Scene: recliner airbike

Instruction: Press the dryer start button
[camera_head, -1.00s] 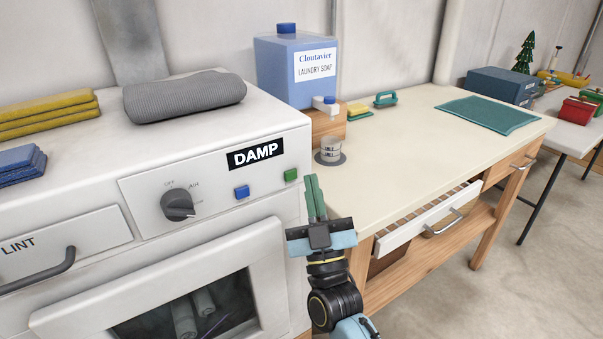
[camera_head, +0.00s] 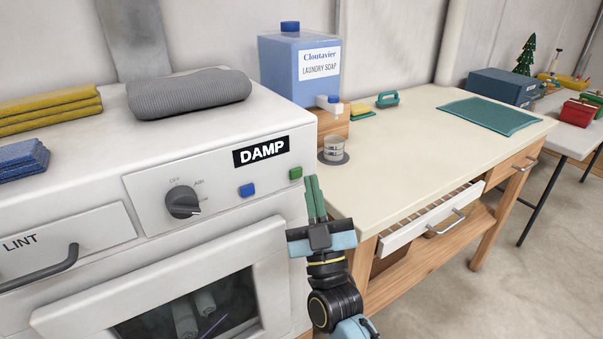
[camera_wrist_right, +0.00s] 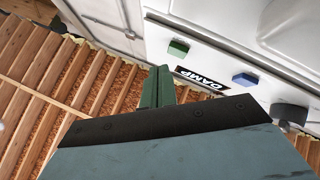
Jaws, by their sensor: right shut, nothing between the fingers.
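The white dryer (camera_head: 225,130) fills the left of the head view, with a black DAMP label (camera_head: 261,151) on its front panel. Below the label are a blue button (camera_head: 247,190) and, to its right, a green button (camera_head: 296,173). Which one is the start button is not marked. My right gripper (camera_head: 314,182) is shut and empty, its green fingers just below and right of the green button and apart from it in the picture. In the right wrist view the green button (camera_wrist_right: 178,48) is just beyond the fingertips, and the blue button (camera_wrist_right: 245,79) is farther right. My left gripper is out of view.
A dark dial (camera_head: 183,202) is left of the buttons. A workbench (camera_head: 400,155) with a partly open drawer (camera_head: 430,218) stands right of my right gripper.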

